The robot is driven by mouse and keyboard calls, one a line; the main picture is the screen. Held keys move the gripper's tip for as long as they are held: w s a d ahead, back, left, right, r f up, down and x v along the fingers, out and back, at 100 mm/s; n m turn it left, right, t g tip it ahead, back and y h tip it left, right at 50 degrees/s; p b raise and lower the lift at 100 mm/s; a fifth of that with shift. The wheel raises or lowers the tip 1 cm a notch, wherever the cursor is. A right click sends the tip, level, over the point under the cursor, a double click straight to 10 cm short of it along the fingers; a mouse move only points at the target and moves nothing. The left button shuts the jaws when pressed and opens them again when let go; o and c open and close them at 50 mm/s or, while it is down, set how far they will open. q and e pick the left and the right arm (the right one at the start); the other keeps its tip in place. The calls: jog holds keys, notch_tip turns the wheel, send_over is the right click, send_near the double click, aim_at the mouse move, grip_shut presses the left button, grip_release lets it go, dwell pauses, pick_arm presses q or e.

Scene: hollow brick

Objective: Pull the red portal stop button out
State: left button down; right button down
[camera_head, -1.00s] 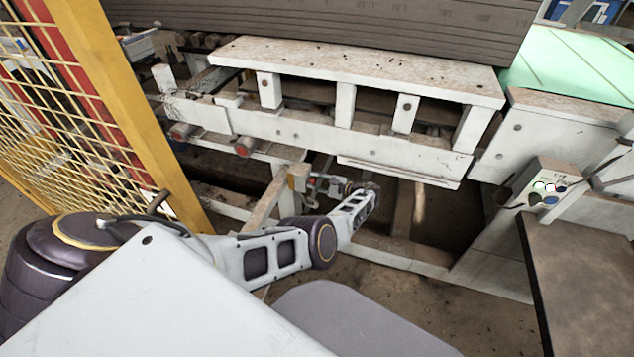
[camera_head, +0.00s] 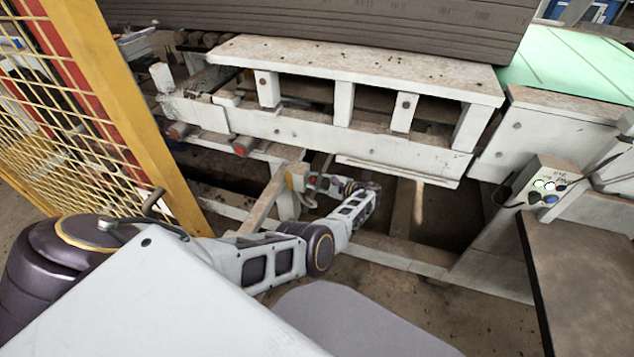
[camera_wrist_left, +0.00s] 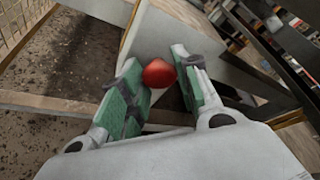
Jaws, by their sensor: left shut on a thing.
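The red stop button (camera_wrist_left: 158,73) shows in the left wrist view as a round red knob. It sits between the two green-padded fingers of my left gripper (camera_wrist_left: 156,82), near their tips. The fingers are shut on it. In the head view my left gripper (camera_head: 318,184) is small and partly hidden by its own wrist. My right gripper is not in view.
A yellow post with mesh fence (camera_head: 140,120) stands at the left, close to my arm. The white machine frame (camera_head: 350,138) runs above the gripper. A control panel (camera_head: 549,184) and a brown tabletop (camera_head: 585,270) are at the right.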

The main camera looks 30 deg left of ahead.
pick_arm(q)
jog(key=c, duration=1)
grip_release()
jog(key=shift+d, duration=0.35)
jog(key=shift+c, duration=0.2)
jog(key=shift+a, duration=0.1)
jog(key=v, duration=1.2)
